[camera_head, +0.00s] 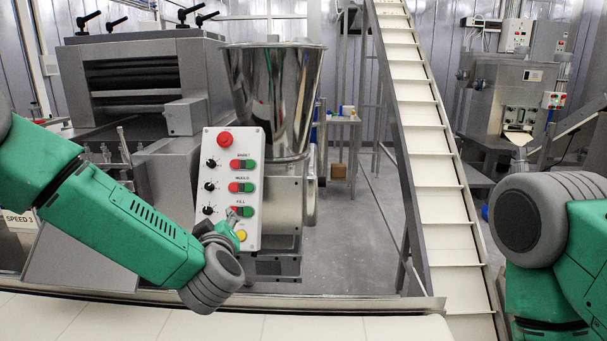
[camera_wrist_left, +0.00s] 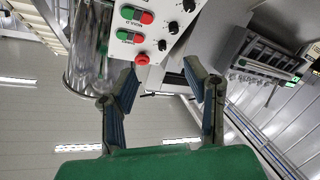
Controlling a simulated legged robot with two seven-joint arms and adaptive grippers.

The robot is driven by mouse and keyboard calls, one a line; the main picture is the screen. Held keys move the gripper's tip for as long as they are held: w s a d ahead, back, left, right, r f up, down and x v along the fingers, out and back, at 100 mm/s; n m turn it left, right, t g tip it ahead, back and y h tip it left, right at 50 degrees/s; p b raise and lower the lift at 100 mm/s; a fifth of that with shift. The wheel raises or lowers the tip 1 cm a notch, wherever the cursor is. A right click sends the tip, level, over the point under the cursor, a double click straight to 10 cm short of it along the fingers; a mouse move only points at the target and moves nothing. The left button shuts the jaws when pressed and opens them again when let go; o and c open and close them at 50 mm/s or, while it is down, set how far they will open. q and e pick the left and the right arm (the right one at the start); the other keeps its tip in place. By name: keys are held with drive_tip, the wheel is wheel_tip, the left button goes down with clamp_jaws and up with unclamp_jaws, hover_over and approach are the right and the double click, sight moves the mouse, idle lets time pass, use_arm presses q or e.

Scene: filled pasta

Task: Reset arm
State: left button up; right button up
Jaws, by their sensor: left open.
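My left arm reaches in from the left in the head view, and its gripper (camera_head: 230,222) is at the lower part of a white control panel (camera_head: 222,140), largely hidden behind my wrist. In the left wrist view my left gripper (camera_wrist_left: 163,80) is open, its two fingers apart with nothing between them. The panel (camera_wrist_left: 165,35) shows upside down beyond the fingertips, with its red round button (camera_wrist_left: 142,59) near the gap. Whether a finger touches the panel I cannot tell. My right arm shows at the right edge of the head view; its gripper is out of view.
A shiny steel hopper (camera_head: 275,95) stands behind the panel, with a roller machine (camera_head: 140,80) to its left. A white slatted conveyor (camera_head: 425,150) rises at centre right. A pale belt (camera_head: 330,328) runs along the front. Grey floor (camera_head: 350,235) is clear between hopper and conveyor.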

use_arm(q)
drive_tip(key=s+a+f+m+g+h+b, duration=0.1)
drive_tip(key=s+f+m+g+h, duration=0.2)
drive_tip(key=s+f, duration=0.9)
drive_tip(key=s+f+m+g+h+b, duration=0.15)
drive_tip(key=s+f+m+g, duration=0.25)
drive_tip(key=s+f, duration=0.75)
drive_tip(key=s+a+f+g, duration=0.3)
drive_tip(key=s+f, duration=0.1)
drive_tip(key=s, duration=0.3)
drive_tip(key=s+a+f+m+g, duration=0.1)
drive_tip(key=s+a+f+g, duration=0.1)
drive_tip(key=s, duration=0.5)
drive_tip(key=s+a+f+m+g, duration=0.1)
drive_tip(key=s+a+f+g, duration=0.2)
drive_tip(key=s+f, duration=0.3)
drive_tip(key=shift+s+a+f+g+y+b, duration=0.15)
drive_tip(key=shift+s+a+g+y+b, duration=0.2)
drive_tip(key=shift+s+a, duration=0.4)
drive_tip(key=shift+w, duration=0.1)
